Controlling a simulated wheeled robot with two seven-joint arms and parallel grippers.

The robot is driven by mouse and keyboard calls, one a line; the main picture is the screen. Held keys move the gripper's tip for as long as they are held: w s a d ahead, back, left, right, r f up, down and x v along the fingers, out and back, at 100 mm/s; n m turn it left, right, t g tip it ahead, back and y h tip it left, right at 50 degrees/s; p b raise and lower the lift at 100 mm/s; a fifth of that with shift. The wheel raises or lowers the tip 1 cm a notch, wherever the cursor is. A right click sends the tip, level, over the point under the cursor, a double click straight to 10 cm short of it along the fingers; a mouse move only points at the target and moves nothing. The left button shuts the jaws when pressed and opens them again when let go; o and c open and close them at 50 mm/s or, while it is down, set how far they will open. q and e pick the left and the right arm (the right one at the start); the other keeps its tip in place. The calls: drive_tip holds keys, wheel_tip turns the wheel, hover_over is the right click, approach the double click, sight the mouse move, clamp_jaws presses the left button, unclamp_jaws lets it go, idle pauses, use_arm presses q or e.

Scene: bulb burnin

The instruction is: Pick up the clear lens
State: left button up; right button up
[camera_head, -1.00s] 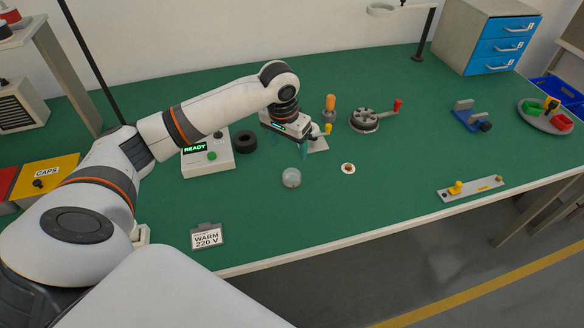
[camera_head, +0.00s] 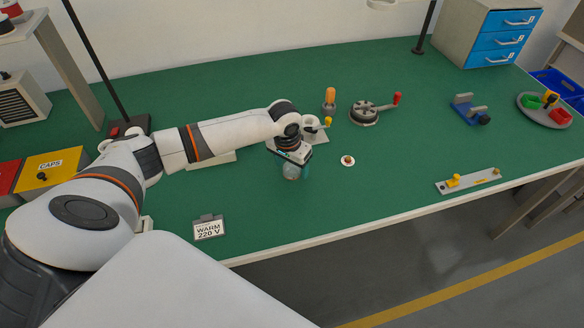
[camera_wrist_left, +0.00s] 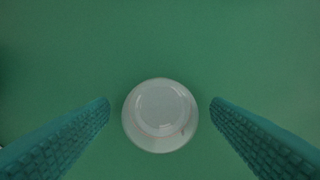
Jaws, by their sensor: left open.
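The clear lens (camera_head: 291,172) is a small translucent dome on the green table, partly hidden under my left gripper (camera_head: 292,170) in the head view. In the left wrist view the lens (camera_wrist_left: 160,115) shows as a round, whitish clear disc seen from above. My left gripper (camera_wrist_left: 160,105) is open, its teal ridged fingers on either side of the lens with a gap of green on both sides. No contact with the lens shows. My right gripper is not in view.
A small round piece (camera_head: 348,160) lies right of the lens. The WARM 220 V sign (camera_head: 208,228) stands nearer the front edge. A crank device (camera_head: 364,114) and an orange-topped tool (camera_head: 330,99) are farther back. A yellow-knobbed plate (camera_head: 470,181) lies at right. Green tabletop between is clear.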

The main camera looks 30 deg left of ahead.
sight(292, 166)
use_arm(q)
drive_tip(key=c, duration=1)
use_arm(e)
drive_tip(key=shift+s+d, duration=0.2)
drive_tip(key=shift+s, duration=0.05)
use_arm(q)
drive_tip(key=shift+r, duration=0.1)
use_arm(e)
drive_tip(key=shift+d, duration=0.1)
